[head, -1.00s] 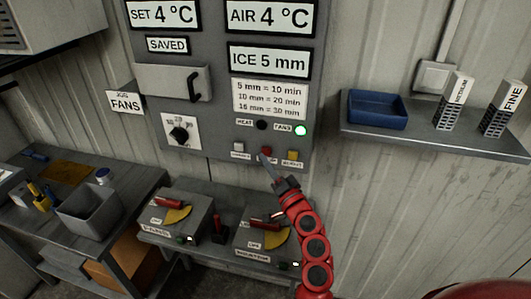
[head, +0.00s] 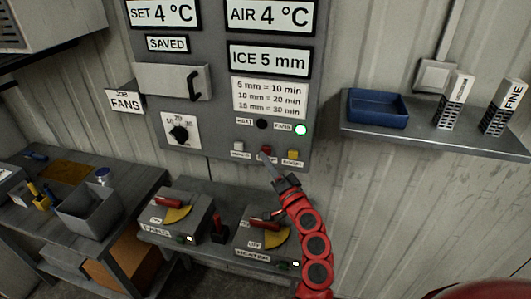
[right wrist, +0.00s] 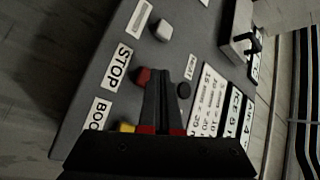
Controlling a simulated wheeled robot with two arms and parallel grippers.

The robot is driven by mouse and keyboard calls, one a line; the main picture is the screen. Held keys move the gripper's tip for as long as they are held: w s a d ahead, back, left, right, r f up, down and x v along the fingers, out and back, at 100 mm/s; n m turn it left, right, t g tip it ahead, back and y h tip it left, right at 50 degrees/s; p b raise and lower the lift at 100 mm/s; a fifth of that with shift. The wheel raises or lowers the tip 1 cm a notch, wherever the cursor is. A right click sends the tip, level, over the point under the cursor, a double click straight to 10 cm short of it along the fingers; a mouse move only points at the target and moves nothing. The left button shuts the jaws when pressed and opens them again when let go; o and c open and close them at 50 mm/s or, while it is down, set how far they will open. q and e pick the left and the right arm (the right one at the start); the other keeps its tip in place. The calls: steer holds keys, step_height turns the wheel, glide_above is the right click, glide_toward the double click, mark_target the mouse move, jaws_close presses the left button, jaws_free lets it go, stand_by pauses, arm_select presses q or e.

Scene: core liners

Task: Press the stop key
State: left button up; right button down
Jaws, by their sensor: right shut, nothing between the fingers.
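The stop key is the small red button (head: 266,149) in the bottom row of the grey wall panel. In the right wrist view the red key (right wrist: 143,76) sits beside a white STOP label (right wrist: 117,67). My right gripper (head: 265,158) is shut and empty. In the head view its tip is just below the red key and covers most of the label there. In the right wrist view its fingertips (right wrist: 159,73) are right next to the key; I cannot tell whether they touch it. My left gripper is not in view.
A white key (head: 238,146) is left of the red one and a yellow key (head: 292,154) is right. Above are a dark lamp (head: 262,124) and a lit FANS lamp (head: 300,130). A shelf (head: 440,138) with a blue tray (head: 377,107) is at right. Switch boxes (head: 177,213) stand below.

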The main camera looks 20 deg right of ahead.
steer(key=shift+w+d, duration=0.15)
steer(key=shift+w, duration=0.1)
steer(key=shift+w+d+b, duration=0.3)
steer(key=shift+w+b, duration=0.15)
stand_by(0.9)
steer(key=shift+s, duration=0.1)
steer(key=shift+s+a, duration=0.5)
steer(key=shift+s, duration=0.25)
steer(key=s+a, duration=0.1)
steer(key=s, duration=0.1)
steer(key=s+a, duration=0.1)
steer(key=s, duration=0.1)
steer(key=shift+a+p, duration=0.3)
steer(key=shift+a, duration=0.1)
stand_by(0.6)
